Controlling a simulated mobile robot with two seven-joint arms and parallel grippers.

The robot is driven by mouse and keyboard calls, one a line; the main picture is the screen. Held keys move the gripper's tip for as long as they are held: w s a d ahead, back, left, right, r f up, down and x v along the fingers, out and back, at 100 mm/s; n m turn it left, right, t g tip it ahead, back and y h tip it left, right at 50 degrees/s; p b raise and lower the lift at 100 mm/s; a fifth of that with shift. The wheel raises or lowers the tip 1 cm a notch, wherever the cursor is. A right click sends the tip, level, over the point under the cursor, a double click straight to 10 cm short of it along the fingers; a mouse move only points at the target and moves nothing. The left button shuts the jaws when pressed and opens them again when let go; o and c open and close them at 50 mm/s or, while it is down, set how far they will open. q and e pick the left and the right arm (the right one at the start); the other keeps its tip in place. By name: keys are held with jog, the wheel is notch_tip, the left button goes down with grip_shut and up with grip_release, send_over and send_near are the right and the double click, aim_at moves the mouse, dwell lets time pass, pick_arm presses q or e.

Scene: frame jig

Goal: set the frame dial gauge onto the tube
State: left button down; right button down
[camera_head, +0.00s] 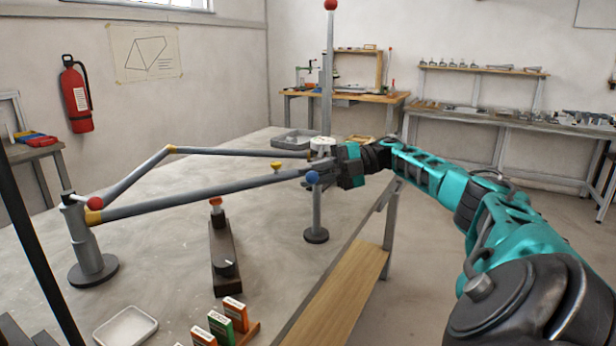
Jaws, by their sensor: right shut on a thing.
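My right gripper (322,168) reaches in from the right and is shut at the right end of the frame, near a blue ball. What lies between its fingers is small and mostly hidden. A pale round piece (322,145) shows just above the fingers; I cannot tell whether it is the dial gauge or part of the tall post behind. The near grey tube (200,195) runs from a yellow joint at the left to the gripper. A yellow knob (277,166) shows at this tube's upper edge. My left gripper is out of view.
A stand (93,262) carries the frame's left end. A short post with the blue ball (312,177) stands by the table's right edge. A dark fixture (223,258), small boxes (222,326) and a white tray (125,327) are in front. A grey tray (293,139) is behind.

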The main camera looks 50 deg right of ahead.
jog(key=shift+s+a+f, duration=0.1)
jog(key=shift+a+f, duration=0.05)
jog(key=shift+a, duration=0.05)
jog(key=c, duration=1.4)
grip_release()
jog(key=shift+o, duration=1.2)
jog(key=shift+s+r, duration=0.15)
jog(key=shift+r, duration=0.05)
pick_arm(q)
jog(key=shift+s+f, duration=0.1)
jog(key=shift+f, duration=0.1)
pick_arm(e)
jog(key=shift+d, duration=0.1)
